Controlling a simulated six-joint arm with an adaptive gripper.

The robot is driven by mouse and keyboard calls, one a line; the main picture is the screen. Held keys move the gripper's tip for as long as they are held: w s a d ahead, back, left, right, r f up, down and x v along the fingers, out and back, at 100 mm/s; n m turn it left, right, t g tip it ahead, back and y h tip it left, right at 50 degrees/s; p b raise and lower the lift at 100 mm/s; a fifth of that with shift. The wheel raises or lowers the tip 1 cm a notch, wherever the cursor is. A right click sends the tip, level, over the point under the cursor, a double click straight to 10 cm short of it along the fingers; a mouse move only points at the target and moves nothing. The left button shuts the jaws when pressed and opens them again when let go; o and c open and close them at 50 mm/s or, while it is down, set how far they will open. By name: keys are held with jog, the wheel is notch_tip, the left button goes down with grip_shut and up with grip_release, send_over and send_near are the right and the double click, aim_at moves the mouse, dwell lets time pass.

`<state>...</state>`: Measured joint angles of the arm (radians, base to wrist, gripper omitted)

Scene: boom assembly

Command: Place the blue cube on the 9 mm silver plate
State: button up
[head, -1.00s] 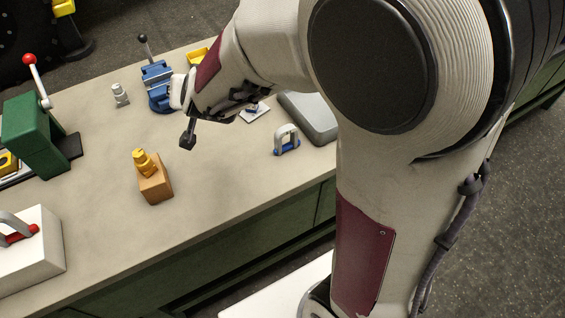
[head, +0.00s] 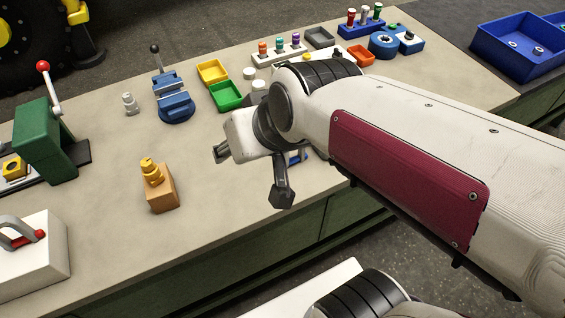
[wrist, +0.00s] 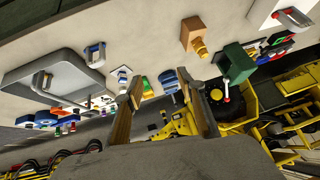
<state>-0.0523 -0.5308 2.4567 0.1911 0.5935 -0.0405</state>
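My gripper (head: 250,174) is in the air over the front part of the bench, its two fingers spread with nothing between them. In the wrist view the open fingers (wrist: 163,91) show clear space between their tips. A small pale plate (wrist: 123,72) with a small dark or blue piece on it lies on the bench in the wrist view; it is too small to tell whether this is the silver plate or the blue cube. My arm hides that area in the head view. I cannot pick out the blue cube for certain.
A blue vise (head: 174,102), yellow bin (head: 212,72), green bin (head: 227,95) and grey-white fitting (head: 130,103) stand behind. An orange block with a brass fitting (head: 160,190) and a green press (head: 45,140) are left. Blue trays (head: 515,50) are far right. Bench around the orange block is clear.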

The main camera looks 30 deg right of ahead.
jog(key=s+d+g+h, duration=0.1)
jog(key=s+d, duration=0.3)
jog(key=s, duration=0.5)
jog(key=shift+s+d+f+g+h, duration=0.2)
jog(key=shift+d+f+g+h, duration=0.1)
jog(key=shift+f, duration=0.05)
dwell(0.7)
